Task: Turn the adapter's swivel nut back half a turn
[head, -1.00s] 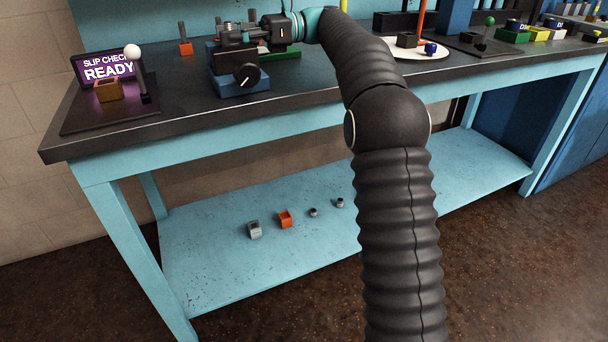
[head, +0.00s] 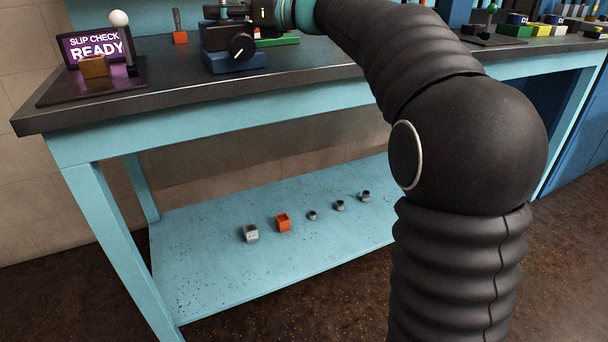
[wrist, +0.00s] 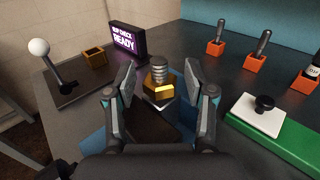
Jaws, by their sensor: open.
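In the wrist view the adapter (wrist: 160,72) stands upright, with a grey threaded end on top and a brass hex nut (wrist: 159,91) below it. My gripper (wrist: 166,86) is open, with one finger left of the adapter and one right of it. Gaps show between the fingers and the threaded end; whether either finger touches the nut I cannot tell. In the head view my gripper is at the top edge, above a black fixture with a round knob (head: 241,47) on a blue base, and the adapter cannot be made out.
A "SLIP CHECK READY" screen (wrist: 126,40), a white-ball lever (wrist: 46,60) and a brass box (wrist: 95,56) stand left of my gripper. Orange holders (wrist: 255,63) with upright tools and a green block (wrist: 250,130) with a black knob are right. Several small parts lie on the lower shelf (head: 200,280).

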